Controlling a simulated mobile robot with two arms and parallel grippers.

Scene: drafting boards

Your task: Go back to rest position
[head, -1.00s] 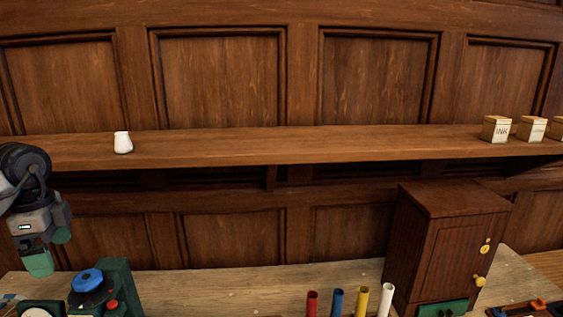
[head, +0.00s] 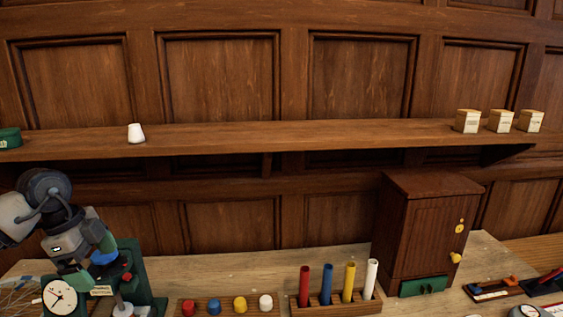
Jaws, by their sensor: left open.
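My left gripper (head: 91,262) is at the lower left, in front of a dark green device with a blue knob (head: 104,257) and a red button. Its two green fingertips are apart and I see nothing held between them. The arm comes in from the left edge and hides part of the device. I cannot tell whether the fingers touch it. My right gripper is not in view.
The desk (head: 235,268) holds a clock (head: 60,297), a tray of coloured knobs (head: 212,307), a rack of coloured tubes (head: 338,302) and a brown cabinet (head: 415,235). A wall shelf (head: 300,136) carries a white pot (head: 136,133), a green box (head: 9,138) and ink boxes (head: 467,121).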

